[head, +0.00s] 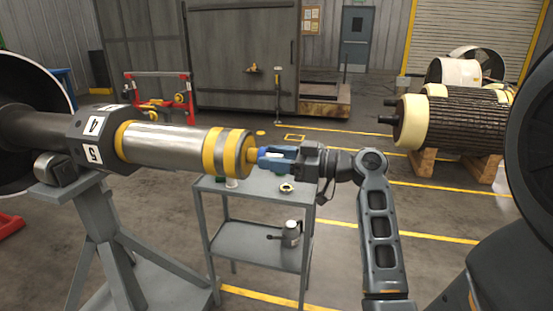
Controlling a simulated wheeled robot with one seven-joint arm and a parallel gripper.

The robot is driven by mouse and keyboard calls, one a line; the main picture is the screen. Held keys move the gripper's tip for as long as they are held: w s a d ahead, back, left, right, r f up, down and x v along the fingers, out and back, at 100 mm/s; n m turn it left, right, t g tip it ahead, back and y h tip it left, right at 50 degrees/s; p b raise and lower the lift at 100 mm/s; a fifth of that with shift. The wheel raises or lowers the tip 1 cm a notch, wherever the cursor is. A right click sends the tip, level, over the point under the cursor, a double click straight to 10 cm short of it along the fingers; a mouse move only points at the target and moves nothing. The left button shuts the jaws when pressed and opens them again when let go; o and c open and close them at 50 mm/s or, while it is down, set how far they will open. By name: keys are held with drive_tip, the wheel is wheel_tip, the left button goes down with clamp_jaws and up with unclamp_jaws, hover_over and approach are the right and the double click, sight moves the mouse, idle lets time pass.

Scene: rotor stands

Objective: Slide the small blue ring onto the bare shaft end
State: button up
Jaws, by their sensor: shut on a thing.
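The shaft (160,143) lies level on a grey stand at the left, bright metal with yellow bands and a narrow yellow stub (252,155) at its right end. My gripper (267,157) reaches in from the right, level with the stub and right at its tip. It is shut on the small blue ring (262,154), a blue patch at the fingertips. The ring's outline blends with the bluish fingers, and its hole is hidden. I cannot tell whether the ring touches the stub or sits around it.
A grey two-shelf cart (225,196) stands below the gripper, with a pale yellow ring (287,188) on top and a metal jug (291,233) on its lower shelf. A large rotor (450,120) rests on wooden blocks at the right.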

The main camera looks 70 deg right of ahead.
drive_tip(key=o, duration=1.2)
drive_tip(key=shift+o, duration=0.5)
drive_tip(key=o, duration=0.4)
drive_tip(key=shift+s+d+b, duration=0.2)
drive_tip(key=shift+s+b, duration=0.3)
drive_tip(key=shift+s, duration=1.75)
drive_tip(key=shift+s+d+b, duration=0.15)
drive_tip(key=shift+s+b, duration=0.3)
drive_tip(key=shift+s, duration=1.8)
